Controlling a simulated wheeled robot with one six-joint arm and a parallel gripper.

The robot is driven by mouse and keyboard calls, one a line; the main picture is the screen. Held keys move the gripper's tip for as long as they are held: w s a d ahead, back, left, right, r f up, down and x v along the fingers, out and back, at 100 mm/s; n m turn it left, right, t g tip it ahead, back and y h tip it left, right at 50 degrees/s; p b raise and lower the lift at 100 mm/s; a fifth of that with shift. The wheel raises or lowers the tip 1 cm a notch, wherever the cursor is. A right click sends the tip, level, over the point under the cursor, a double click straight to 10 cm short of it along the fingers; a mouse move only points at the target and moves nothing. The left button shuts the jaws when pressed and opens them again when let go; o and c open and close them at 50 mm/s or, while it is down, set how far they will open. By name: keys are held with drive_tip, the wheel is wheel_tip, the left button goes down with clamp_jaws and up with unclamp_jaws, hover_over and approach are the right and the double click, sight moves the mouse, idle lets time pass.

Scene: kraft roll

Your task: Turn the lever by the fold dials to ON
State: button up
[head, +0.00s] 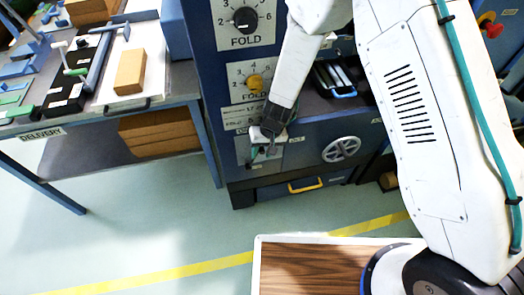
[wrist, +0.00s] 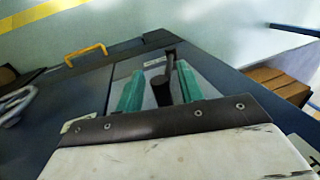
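The two fold dials, a black one (head: 245,19) and a yellow one (head: 254,82), sit one above the other on the blue machine's front panel in the head view. Below them is a light plate (head: 270,158), largely hidden by my gripper (head: 262,147). In the wrist view, the dark lever (wrist: 160,84) stands between the two green fingers of my gripper (wrist: 158,86). The fingers are open, with a gap on the left side; the lever is closer to the right finger, and I cannot tell whether they touch. The lever's small label is too blurred to read.
A handwheel (head: 341,149) is right of the plate, with a yellow drawer handle (head: 305,186) below. A delivery table (head: 180,88) with a carton (head: 130,72) and tools stands at left. A wooden-topped surface (head: 305,268) is in front. The floor between is clear.

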drive_tip(key=v, duration=0.7)
drive_tip(key=shift+r, duration=0.4)
drive_tip(key=shift+d, duration=0.1)
